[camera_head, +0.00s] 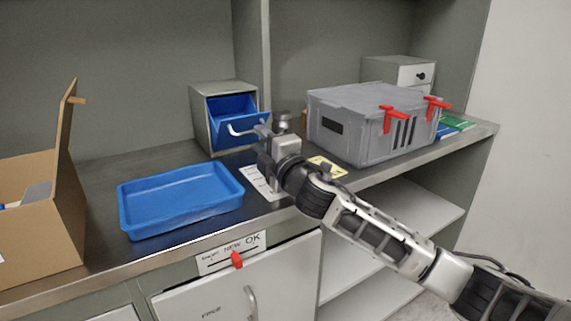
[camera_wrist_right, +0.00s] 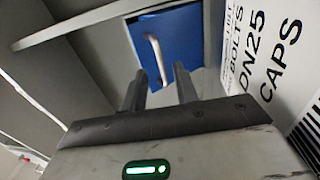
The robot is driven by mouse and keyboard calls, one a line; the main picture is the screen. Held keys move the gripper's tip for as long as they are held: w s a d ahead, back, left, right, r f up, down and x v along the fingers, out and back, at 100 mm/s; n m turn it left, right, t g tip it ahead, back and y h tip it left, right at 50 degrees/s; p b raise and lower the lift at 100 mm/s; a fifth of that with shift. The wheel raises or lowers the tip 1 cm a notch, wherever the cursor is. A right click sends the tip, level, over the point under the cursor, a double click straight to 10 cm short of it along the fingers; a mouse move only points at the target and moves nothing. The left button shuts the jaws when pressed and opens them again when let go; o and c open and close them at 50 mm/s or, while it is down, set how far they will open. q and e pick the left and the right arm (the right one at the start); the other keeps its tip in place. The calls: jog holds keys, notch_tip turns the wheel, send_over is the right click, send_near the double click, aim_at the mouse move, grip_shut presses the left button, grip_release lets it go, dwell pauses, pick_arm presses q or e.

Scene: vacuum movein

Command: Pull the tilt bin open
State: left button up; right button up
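The tilt bin is a grey housing (camera_head: 199,118) with a blue bin front (camera_head: 229,141) and a pale bar handle (camera_head: 238,132), standing on the counter. Its blue front looks tilted partly outward at the top, with blue interior showing above. My right gripper (camera_head: 262,128) is just right of the handle. In the right wrist view, its two dark fingers (camera_wrist_right: 160,85) are apart with nothing between them. The handle (camera_wrist_right: 156,60) is ahead of the fingertips, against the blue front (camera_wrist_right: 180,42); contact is not visible. My left gripper is not in view.
A blue tray (camera_head: 180,198) lies left of the bin, with an open cardboard box (camera_head: 45,225) farther left. A grey lidded case (camera_head: 360,125) with red clamps stands to the right. A labelled surface (camera_wrist_right: 265,60) is close right in the wrist view.

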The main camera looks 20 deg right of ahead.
jog(key=s, duration=0.3)
jog(key=s+d+f, duration=0.1)
jog(key=s, duration=0.7)
jog(key=shift+s+d+f, duration=0.15)
jog(key=shift+s+f, duration=0.05)
jog(key=shift+f, duration=0.1)
